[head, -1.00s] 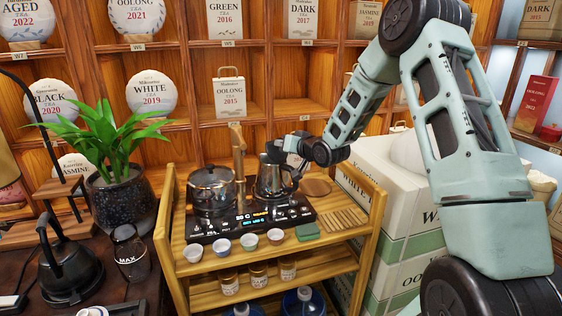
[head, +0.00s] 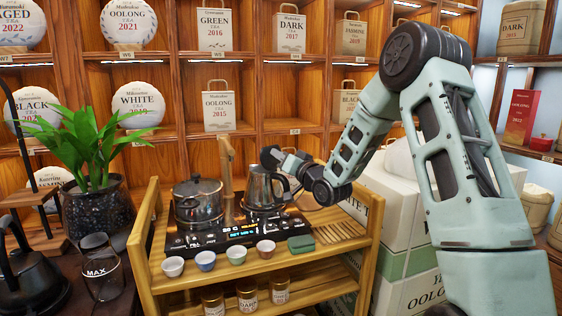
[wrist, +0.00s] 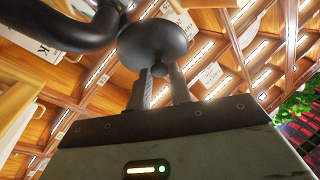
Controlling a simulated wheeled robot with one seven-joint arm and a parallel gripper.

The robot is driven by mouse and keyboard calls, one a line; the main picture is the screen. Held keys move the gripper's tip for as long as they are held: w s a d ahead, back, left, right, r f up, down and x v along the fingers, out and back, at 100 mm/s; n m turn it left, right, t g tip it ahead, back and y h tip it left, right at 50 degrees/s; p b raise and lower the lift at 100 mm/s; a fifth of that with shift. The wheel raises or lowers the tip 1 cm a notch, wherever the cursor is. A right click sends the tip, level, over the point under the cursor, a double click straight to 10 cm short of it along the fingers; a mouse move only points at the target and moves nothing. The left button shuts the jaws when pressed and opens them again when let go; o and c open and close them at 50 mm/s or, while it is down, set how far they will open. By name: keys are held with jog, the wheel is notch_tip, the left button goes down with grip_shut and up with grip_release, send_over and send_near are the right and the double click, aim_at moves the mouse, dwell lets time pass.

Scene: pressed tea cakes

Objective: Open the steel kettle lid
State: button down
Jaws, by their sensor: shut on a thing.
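The steel kettle (head: 262,187) stands on the right side of the black hob on the wooden cart. My gripper (head: 270,158) is at its top, coming in from the right. In the wrist view, my gripper (wrist: 160,88) has its two fingers close together at a small dark knob. The knob belongs to a round dark lid (wrist: 152,42), seen beyond the fingertips. My gripper is shut on this lid. A thick dark curved handle (wrist: 60,30) passes close by the lid at upper left. I cannot tell whether the lid is clear of the kettle's rim.
A glass-and-steel pot (head: 197,203) stands left of the kettle, with a wooden upright (head: 227,165) between. Several small cups (head: 236,254) line the hob's front (head: 240,232). A green block (head: 301,243) lies at right. White boxes (head: 400,215) stand beside the cart.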

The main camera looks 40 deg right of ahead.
jog(key=c, duration=1.3)
grip_release()
jog(key=shift+o, duration=0.2)
jog(key=s+f+b, duration=0.3)
jog(key=s+b, duration=0.7)
jog(key=s, duration=0.7)
jog(key=shift+d, duration=0.25)
